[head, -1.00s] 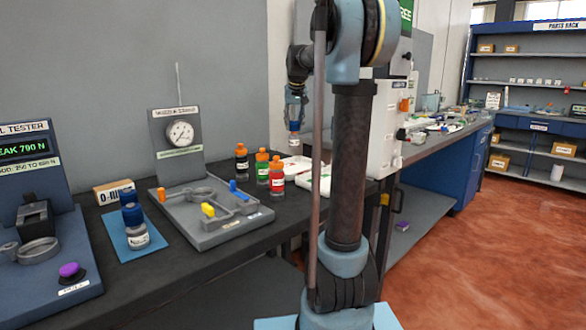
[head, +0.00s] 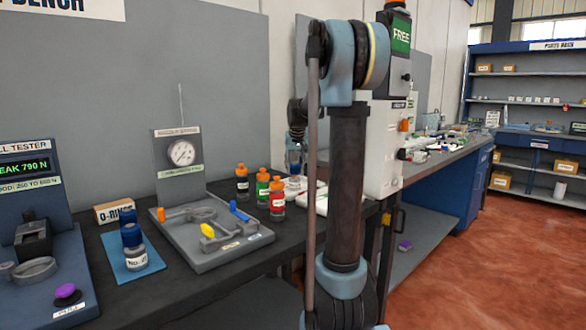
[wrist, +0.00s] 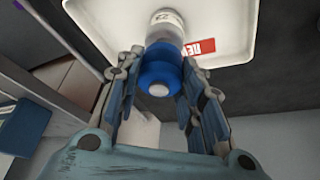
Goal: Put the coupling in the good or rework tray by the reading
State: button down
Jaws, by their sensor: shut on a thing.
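My gripper (wrist: 158,100) is shut on the coupling (wrist: 162,50), which has a blue end and a pale grey labelled body. In the wrist view a white tray (wrist: 220,48) with a partly hidden red label lies behind the coupling; contact with it cannot be told. In the head view the coupling (head: 292,183) hangs upright from my gripper at the trays, beside the red bottle. A white tray (head: 320,202) shows there, partly hidden by my arm. The tester display (head: 27,170) reads peak 790 N; the good range below starts at 250, its upper figure is blurred.
Black, green and red bottles with orange caps (head: 277,196) stand just left of the trays. A white machine (head: 378,140) stands right.

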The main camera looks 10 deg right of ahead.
jog(key=c, duration=1.1)
grip_release()
jog(key=v, duration=1.2)
jog(key=shift+s+r, duration=0.1)
